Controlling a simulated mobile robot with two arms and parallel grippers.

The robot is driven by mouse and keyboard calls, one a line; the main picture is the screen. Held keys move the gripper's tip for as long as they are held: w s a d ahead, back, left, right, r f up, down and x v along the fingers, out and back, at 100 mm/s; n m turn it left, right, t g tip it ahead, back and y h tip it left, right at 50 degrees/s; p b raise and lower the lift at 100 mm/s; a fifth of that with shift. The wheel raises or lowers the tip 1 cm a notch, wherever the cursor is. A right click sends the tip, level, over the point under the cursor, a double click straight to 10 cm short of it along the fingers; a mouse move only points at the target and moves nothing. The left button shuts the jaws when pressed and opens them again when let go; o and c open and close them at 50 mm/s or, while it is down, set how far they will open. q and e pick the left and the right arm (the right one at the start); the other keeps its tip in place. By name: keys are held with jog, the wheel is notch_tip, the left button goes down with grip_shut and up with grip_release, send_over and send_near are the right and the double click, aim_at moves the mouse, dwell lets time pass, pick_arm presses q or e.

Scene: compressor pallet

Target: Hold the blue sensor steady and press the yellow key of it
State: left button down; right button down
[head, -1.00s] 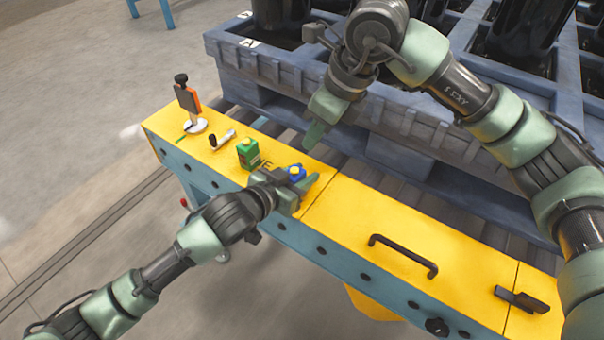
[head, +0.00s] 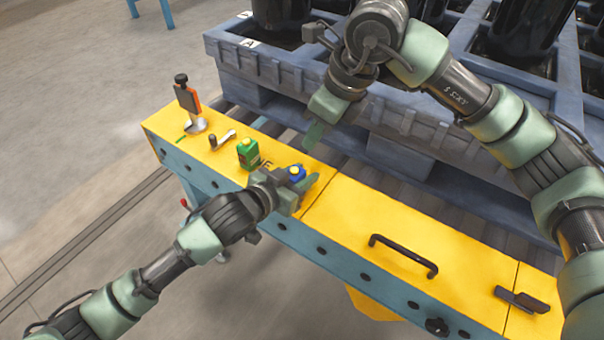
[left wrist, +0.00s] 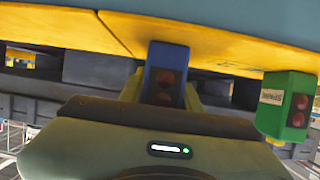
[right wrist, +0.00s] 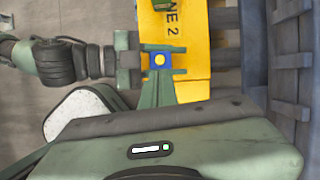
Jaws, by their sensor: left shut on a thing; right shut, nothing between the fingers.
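The blue sensor (head: 296,173) stands on the yellow bench top (head: 375,216), its yellow key (head: 294,170) facing up. My left gripper (head: 299,181) is shut on the sensor, with a finger on each side. The left wrist view shows the sensor's blue side with two dark red round spots (left wrist: 166,85). My right gripper (head: 315,134) is shut and empty, above and behind the sensor, apart from it. In the right wrist view the yellow key (right wrist: 159,59) shows between the left fingers, just beyond the tip of my right gripper (right wrist: 158,76).
A green sensor (head: 248,153) stands to the left of the blue one, with a metal lever (head: 223,139) and an orange-black clamp (head: 188,98) farther left. A black handle (head: 403,255) rises at the right. A blue-grey pallet (head: 420,133) with black compressors is behind.

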dwell(0.8)
jog(key=shift+w+a+r+m+t+y, duration=0.35)
jog(key=shift+m+y, duration=0.4)
jog(key=shift+m, duration=0.75)
jog(key=shift+w+a+r+m+t+y, duration=0.1)
jog(key=shift+a+r+m+t+y, duration=0.4)
jog(key=shift+m, duration=1)
jog(key=shift+w+a+r+m+t+y, duration=0.2)
jog(key=shift+a+m+t+y, duration=0.35)
jog(key=shift+m+y, duration=0.7)
jog(key=shift+h, duration=0.3)
send_over(299, 174)
jog(key=shift+f, duration=4.45)
jog(key=shift+f, duration=0.15)
jog(key=shift+f, duration=0.25)
